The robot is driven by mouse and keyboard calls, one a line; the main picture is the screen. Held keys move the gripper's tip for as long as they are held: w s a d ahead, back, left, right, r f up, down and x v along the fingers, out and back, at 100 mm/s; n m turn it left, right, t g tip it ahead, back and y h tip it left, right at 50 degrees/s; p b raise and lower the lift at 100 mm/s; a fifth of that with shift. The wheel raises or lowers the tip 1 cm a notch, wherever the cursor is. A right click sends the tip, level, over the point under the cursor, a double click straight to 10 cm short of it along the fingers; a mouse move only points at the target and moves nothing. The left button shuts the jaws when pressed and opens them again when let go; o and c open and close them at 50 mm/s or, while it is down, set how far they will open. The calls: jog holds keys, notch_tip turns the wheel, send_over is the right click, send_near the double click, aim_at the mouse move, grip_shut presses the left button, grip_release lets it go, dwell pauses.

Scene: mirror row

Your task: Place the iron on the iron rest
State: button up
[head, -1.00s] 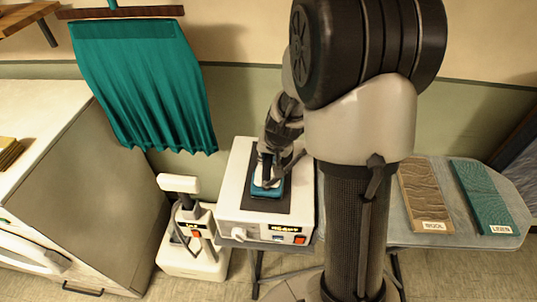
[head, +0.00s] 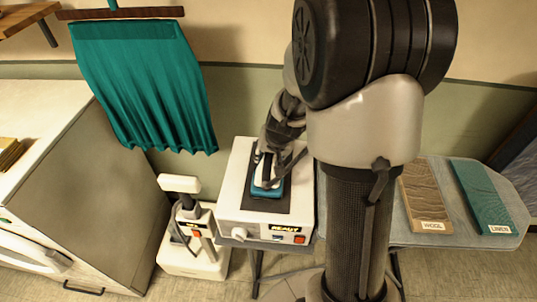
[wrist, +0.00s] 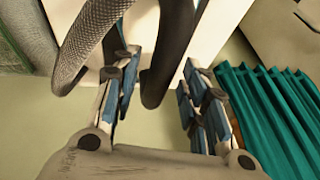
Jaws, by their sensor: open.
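The iron (head: 267,191), with a teal-blue lower body, sits on the dark pad of the white iron rest (head: 232,200) in the head view. My gripper (head: 270,165) is directly over the iron and partly hides it. In the wrist view, my gripper (wrist: 160,85) has its blue-padded fingers apart, one on each side of a dark curved handle (wrist: 165,65). A gap shows between the handle and the right fingers; contact on the left is unclear. The iron's sole is hidden.
A white appliance with a post (head: 192,240) stands left of the rest. The ironing board (head: 400,225) at right holds a wool sample (head: 425,195) and a linen sample (head: 480,190). A teal cloth (head: 140,85) hangs behind. A grey-sided cabinet (head: 90,190) stands left.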

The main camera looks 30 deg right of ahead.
jog(key=s+a+r+n+p, duration=0.1)
jog(key=s+a+r+p, duration=0.2)
jog(key=r, duration=0.4)
jog(key=s+a+r+n+p, duration=0.15)
jog(key=s+r, duration=0.25)
jog(key=r, duration=0.4)
jog(key=s+a+r+n, duration=0.2)
jog(key=s+a+r, duration=0.1)
jog(key=s, duration=0.6)
jog(key=s+a+r+n, duration=0.2)
jog(key=s+a+r, duration=0.2)
jog(key=s, duration=0.4)
jog(key=shift+s+a+r+n+y+b, duration=0.3)
jog(key=shift+s+a+n, duration=0.1)
jog(key=shift+a, duration=0.5)
notch_tip(320, 180, down, 2)
jog(key=shift+f+b, duration=0.15)
jog(key=shift+b, duration=1)
